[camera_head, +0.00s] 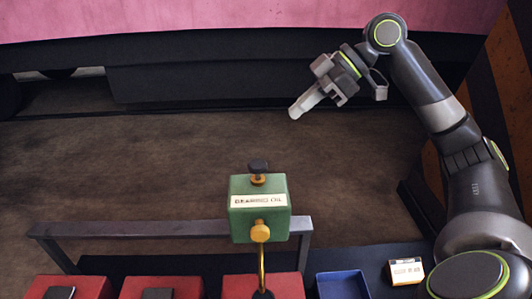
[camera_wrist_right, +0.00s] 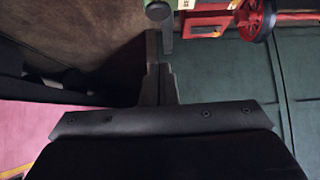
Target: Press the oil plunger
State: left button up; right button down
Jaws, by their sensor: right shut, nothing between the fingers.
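The green bearing oil box (camera_head: 259,209) stands upright at the middle of the bench front, with a labelled face. A dark plunger knob (camera_head: 258,167) on a brass collar sticks up from its top. A brass knob (camera_head: 260,232) and a thin brass pipe are on its near side. My right gripper (camera_head: 297,111) is shut and empty, beyond and above the plunger and a little to its right, apart from it. In the right wrist view its closed fingers (camera_wrist_right: 160,80) point up the picture. My left gripper is out of view.
A grey metal rail (camera_head: 165,228) runs behind the red trays (camera_head: 160,288). A blue bin (camera_head: 341,286) and a small labelled box (camera_head: 406,271) are at the front right. A red handwheel (camera_wrist_right: 257,18) shows in the right wrist view. The brown floor beyond is clear.

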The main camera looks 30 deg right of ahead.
jog(key=p, duration=0.3)
send_over(266, 164)
notch_tip(266, 164, down, 7)
jog(key=shift+r, duration=0.1)
notch_tip(266, 164, down, 3)
jog(key=shift+w+f, duration=0.1)
jog(key=shift+f+p, duration=0.35)
jog(key=shift+f, duration=0.2)
notch_tip(266, 164, down, 3)
jog(key=shift+r+b, duration=0.15)
jog(key=shift+b, duration=0.5)
jog(key=shift+f, duration=0.2)
